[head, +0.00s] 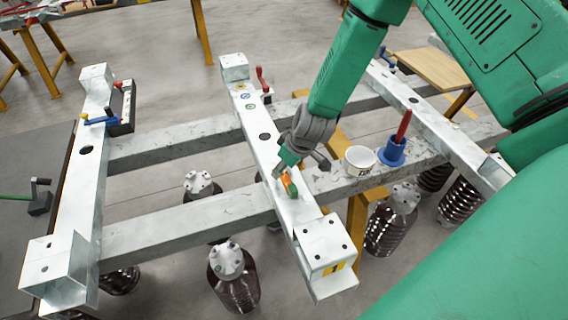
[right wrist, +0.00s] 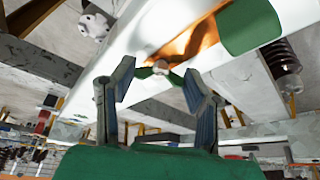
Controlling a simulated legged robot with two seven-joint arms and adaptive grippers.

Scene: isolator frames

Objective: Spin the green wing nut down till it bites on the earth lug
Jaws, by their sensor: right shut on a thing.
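The green wing nut (right wrist: 160,70) shows in the right wrist view between my right gripper's two fingers, on a pale round stud end. The orange-copper earth lug (right wrist: 192,42) lies against the white beam right behind it. In the head view the orange lug (head: 289,185) shows on the middle crossbeam, just below my right gripper (head: 282,168). The gripper comes down from above and is shut on the wing nut, its fingers on either side of the wings. The gripper mostly hides the nut in the head view. My left gripper is not in view.
A white cup (head: 358,161) and a blue holder (head: 392,152) with a red-handled tool (head: 403,126) stand on the grey rail right of the gripper. A red lever (head: 262,80) rises from the middle crossbeam (head: 258,140). Dark ribbed insulators (head: 233,285) stand below the frame.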

